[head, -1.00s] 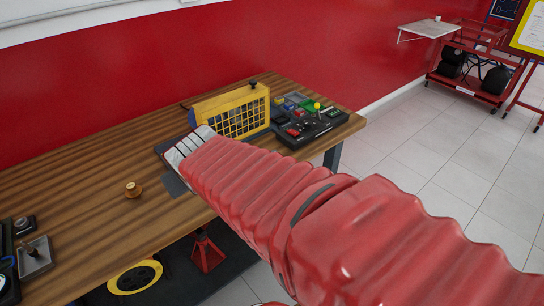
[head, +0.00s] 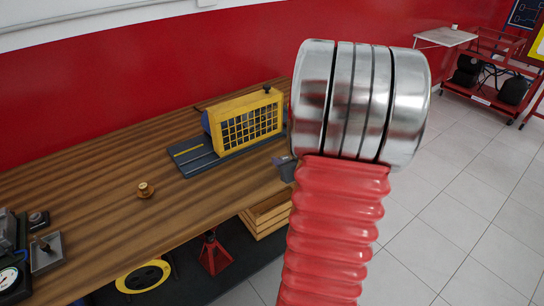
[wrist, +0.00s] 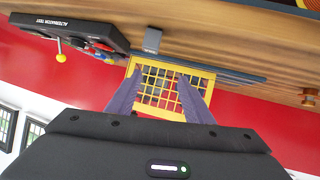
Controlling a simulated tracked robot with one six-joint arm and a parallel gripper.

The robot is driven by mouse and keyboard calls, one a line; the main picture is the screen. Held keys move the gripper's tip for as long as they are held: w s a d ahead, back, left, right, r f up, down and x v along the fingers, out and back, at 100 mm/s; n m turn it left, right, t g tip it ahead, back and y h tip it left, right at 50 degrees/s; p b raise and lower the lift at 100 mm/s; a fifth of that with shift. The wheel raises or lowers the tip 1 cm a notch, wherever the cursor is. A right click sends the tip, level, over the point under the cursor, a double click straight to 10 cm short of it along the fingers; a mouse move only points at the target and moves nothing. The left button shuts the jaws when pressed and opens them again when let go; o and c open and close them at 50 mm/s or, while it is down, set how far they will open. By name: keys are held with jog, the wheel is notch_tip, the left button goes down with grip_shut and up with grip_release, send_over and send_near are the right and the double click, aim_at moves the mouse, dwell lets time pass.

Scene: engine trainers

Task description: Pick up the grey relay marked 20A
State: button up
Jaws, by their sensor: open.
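A small grey block (wrist: 152,40) stands on the wooden bench between the yellow cage and the alternator test panel in the wrist view. No 20A marking can be read, so I cannot tell for sure that it is the relay. A grey shape (head: 285,168) beside my arm near the bench's front edge in the head view may be the same block. My gripper (wrist: 160,75) is open and empty, its two purple-grey fingers apart in front of the yellow cage, away from the block. In the head view my arm hides the gripper.
The yellow cage (head: 248,121) stands on a dark base at the back of the bench (head: 90,185). The alternator test panel (wrist: 75,32) with a yellow-tipped lever is beside it. A brass knob (head: 145,190) and a gauge (head: 9,278) are to the left.

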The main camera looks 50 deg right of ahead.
aim_at(286, 159)
jog(key=shift+m+t+y, duration=0.3)
jog(key=shift+t, duration=0.4)
jog(key=s+d+f, duration=0.2)
jog(key=s+f, duration=0.1)
jog(key=shift+s, duration=0.3)
jog(key=x, duration=0.8)
jog(key=shift+w+f, duration=0.15)
jog(key=shift+w, duration=0.05)
jog(key=shift+d, duration=0.15)
jog(key=shift+w+f, duration=0.1)
jog(key=shift+w, duration=0.05)
jog(key=shift+x, duration=2.55)
jog(key=shift+f, duration=0.1)
